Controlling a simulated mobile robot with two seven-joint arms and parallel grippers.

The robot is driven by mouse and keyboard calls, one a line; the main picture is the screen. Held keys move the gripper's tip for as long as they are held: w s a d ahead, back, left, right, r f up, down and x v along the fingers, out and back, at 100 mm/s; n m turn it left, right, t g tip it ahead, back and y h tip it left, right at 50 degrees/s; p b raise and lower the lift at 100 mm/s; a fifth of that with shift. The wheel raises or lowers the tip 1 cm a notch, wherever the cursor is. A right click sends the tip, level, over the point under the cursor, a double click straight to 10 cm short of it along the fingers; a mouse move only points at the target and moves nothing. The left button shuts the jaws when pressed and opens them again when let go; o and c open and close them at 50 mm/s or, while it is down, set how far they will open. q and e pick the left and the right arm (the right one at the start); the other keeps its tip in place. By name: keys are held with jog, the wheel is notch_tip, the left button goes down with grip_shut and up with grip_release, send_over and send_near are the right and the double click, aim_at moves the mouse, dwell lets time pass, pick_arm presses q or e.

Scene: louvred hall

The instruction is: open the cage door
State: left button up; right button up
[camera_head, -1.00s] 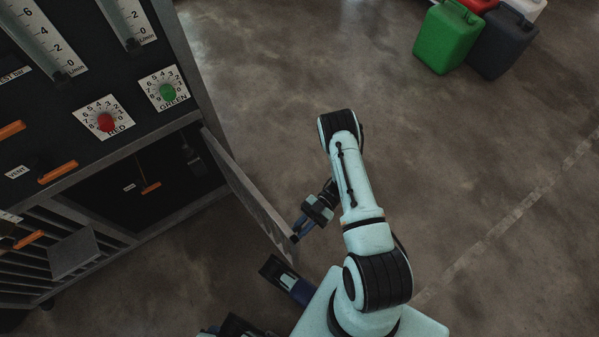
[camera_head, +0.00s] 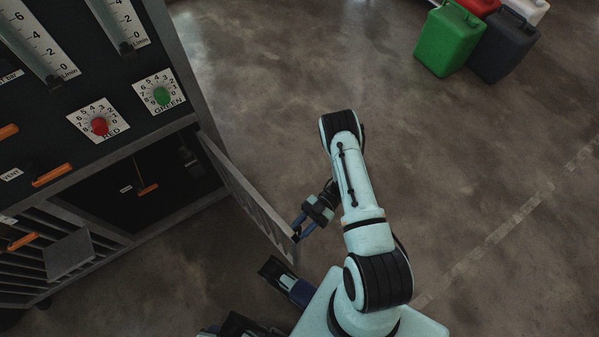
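The cage door (camera_head: 240,188) is a grey panel on the right side of the dark open compartment (camera_head: 130,190) at the bottom of the grey cabinet. It stands swung outward, with the compartment's inside showing. My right gripper (camera_head: 300,230) is at the door's free edge, its blue fingers a little apart and their tips close to or touching the edge. Whether the fingers hold the edge or a handle there is too small and dark to tell.
The cabinet front carries a red knob (camera_head: 100,126), a green knob (camera_head: 161,96) and orange levers (camera_head: 52,175). Green (camera_head: 450,40), dark grey (camera_head: 503,48), red and white canisters stand far off at the top right. The concrete floor between is clear.

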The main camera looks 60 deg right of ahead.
jog(key=shift+d, duration=0.1)
jog(key=s+d, duration=0.2)
jog(key=d, duration=1.1)
jog(key=shift+s+b, duration=0.25)
jog(key=shift+b, duration=0.05)
